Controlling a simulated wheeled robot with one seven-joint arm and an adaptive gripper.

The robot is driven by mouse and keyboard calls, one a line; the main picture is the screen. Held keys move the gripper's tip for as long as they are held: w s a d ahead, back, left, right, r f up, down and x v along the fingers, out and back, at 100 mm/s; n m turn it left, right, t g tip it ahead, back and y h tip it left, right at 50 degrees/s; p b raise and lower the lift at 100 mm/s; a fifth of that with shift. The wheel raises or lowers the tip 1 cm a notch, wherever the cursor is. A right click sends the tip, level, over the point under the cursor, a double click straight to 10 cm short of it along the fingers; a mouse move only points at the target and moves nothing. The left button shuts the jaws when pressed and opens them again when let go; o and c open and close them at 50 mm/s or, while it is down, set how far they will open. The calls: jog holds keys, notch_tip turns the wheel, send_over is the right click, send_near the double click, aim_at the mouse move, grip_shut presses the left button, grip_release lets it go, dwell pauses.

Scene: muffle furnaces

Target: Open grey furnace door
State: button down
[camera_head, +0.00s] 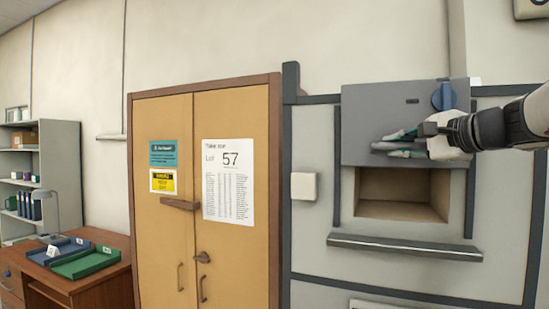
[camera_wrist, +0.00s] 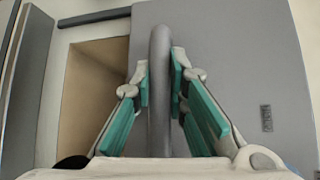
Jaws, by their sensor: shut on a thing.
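The grey furnace door (camera_head: 372,112) is a flat panel at the upper right of the head view. It sits raised above the open, tan-lined chamber (camera_head: 402,192). My gripper (camera_head: 402,144) reaches in from the right at the door's lower part. In the wrist view the door (camera_wrist: 235,75) fills the right side and the chamber opening (camera_wrist: 93,100) shows at the left. The grey bar handle (camera_wrist: 159,95) runs between my gripper's teal finger pads (camera_wrist: 160,82), which are closed on it. In the head view the fingers largely hide the handle.
A blue knob (camera_head: 443,96) sits near the door's upper right. A grey ledge (camera_head: 405,247) juts out below the chamber. A white box (camera_head: 304,186) is on the wall left of it. A tan cabinet (camera_head: 170,245) and a desk with trays stand further left.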

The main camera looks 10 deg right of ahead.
jog(key=shift+r, duration=0.25)
jog(key=c, duration=1.8)
grip_release()
jog(key=shift+c, duration=0.2)
jog(key=shift+s, duration=0.15)
jog(key=v, duration=1.1)
jog(key=shift+s, duration=0.35)
jog(key=shift+f, duration=0.1)
